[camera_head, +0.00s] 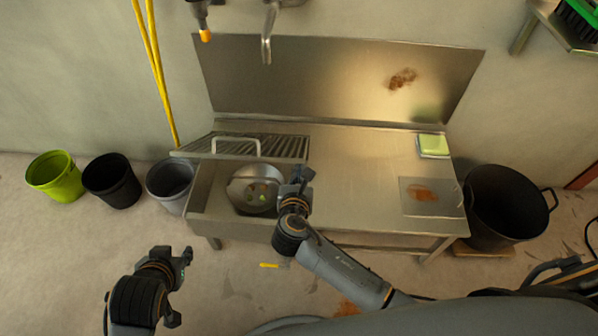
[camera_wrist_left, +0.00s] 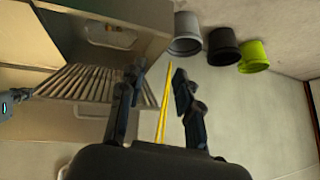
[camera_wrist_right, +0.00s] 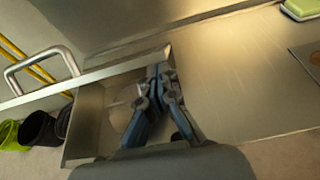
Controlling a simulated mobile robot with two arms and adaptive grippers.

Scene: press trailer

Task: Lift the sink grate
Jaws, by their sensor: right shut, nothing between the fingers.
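The sink grate (camera_head: 285,147), a slatted metal panel with a loop handle (camera_head: 236,139), is tilted up over the back of the sink basin (camera_head: 215,207). The front of the basin is uncovered. Its slats show in the left wrist view (camera_wrist_left: 80,82), its handle in the right wrist view (camera_wrist_right: 40,62). My right gripper (camera_head: 299,180) is shut and empty at the basin's right side, close to the grate's right end; contact cannot be told. My left gripper (camera_head: 183,286) is open and empty, in front of the sink and lower left, apart from the grate.
A round metal dish (camera_head: 256,190) with food bits lies in the basin. A green sponge (camera_head: 433,145) sits on the right counter (camera_head: 360,175). Lime (camera_head: 55,178), black (camera_head: 111,182) and grey (camera_head: 170,185) buckets stand left; a large black bin (camera_head: 503,205) stands right. A faucet (camera_head: 267,35) hangs above.

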